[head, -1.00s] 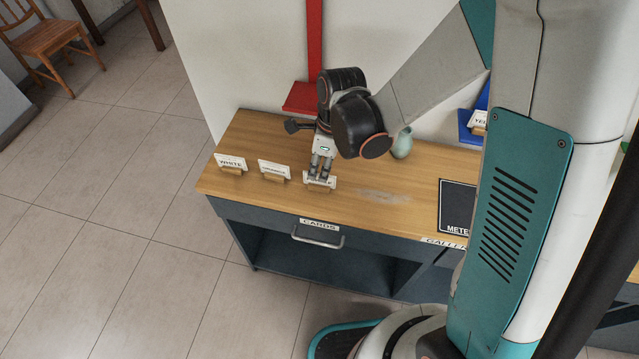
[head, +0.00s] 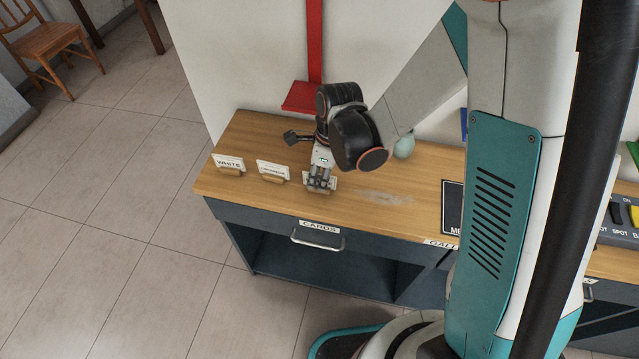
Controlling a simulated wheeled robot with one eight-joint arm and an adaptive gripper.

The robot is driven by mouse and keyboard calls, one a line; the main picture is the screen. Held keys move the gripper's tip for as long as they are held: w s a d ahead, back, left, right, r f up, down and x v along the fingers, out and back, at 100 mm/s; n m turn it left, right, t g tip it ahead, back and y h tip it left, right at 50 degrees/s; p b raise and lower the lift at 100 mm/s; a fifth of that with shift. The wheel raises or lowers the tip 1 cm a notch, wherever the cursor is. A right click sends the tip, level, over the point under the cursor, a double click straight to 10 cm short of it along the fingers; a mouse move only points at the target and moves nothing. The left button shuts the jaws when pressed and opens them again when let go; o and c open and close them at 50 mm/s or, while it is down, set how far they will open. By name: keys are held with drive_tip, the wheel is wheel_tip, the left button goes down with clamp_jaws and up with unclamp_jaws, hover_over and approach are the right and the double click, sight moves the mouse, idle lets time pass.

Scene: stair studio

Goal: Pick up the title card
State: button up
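Three small white title cards stand in wooden holders along the left front of the wooden counter (head: 405,208). The left card (head: 229,163) reads "WHITE". The middle card (head: 273,169) has lettering too small to read surely. The right card (head: 333,181) is mostly hidden by my gripper. My gripper (head: 320,184) points down at this right card, with its fingers overlapping the card. A narrow gap shows between the finger parts, but I cannot tell whether they pinch the card.
A pale green vase (head: 404,146) stands behind and right of my gripper. A red shelf (head: 300,97) is on the wall behind. A dark panel (head: 451,208) lies to the right. A drawer labelled "CARDS" has a handle (head: 318,240) below the counter edge.

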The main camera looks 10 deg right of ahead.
sight(319, 175)
drive_tip(key=shift+f, duration=0.1)
idle(0.3)
clamp_jaws()
drive_tip(key=shift+r+p, duration=0.45)
drive_tip(key=shift+r, duration=0.05)
wheel_tip(319, 175, up, 20)
drive_tip(key=p, duration=0.6)
drive_tip(key=shift+f, duration=0.2)
